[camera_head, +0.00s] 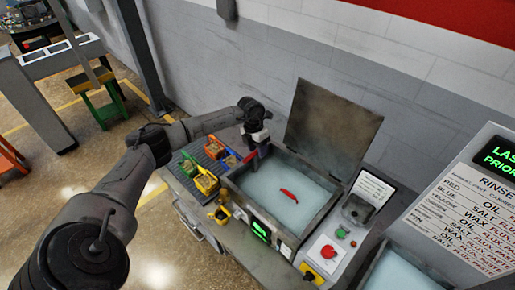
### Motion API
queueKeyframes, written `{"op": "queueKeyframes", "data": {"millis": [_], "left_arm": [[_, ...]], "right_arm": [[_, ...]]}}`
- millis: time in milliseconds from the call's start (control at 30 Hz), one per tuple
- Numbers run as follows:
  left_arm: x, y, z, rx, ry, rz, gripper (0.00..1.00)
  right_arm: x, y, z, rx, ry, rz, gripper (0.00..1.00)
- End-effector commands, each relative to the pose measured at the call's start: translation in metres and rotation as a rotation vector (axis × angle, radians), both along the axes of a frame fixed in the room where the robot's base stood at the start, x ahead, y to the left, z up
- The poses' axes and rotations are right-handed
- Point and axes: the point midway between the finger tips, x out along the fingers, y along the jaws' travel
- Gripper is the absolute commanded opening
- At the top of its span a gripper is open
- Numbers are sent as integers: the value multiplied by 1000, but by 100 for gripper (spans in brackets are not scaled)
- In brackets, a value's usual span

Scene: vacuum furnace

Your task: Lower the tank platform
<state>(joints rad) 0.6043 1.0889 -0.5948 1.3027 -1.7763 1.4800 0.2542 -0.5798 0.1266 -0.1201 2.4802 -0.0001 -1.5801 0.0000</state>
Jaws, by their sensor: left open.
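The tank (300,231) stands open, with its lid (331,128) raised behind it. Pale bluish liquid (272,203) fills it, and a small red item (289,195) shows in the liquid. I cannot make out a platform in it. A control panel (318,240) to its right carries a large red button (327,252), a small green button (341,233) and a yellow-and-black switch (309,275). My left gripper (262,153) is open and points down at the tank's far left corner, beside a blue-handled basket. My right gripper is out of view.
A dark tray (184,177) left of the tank holds several small colored baskets, among them a yellow one (206,182). A yellow item (221,215) sits at the tank's front left. A rinse priority board (465,205) stands at right. A wall is behind.

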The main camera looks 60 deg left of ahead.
Motion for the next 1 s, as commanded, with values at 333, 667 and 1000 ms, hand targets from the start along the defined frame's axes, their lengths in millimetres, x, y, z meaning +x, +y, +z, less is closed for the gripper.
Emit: {"op": "queueKeyframes", "data": {"millis": [333,667,1000], "left_arm": [[-1,7,34,2,-5,0,44],[-4,19,97,1,-4,1,44],[-6,25,132,0,-1,0,44]], "right_arm": [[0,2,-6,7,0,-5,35],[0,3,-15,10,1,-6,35],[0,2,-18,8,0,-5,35]]}}
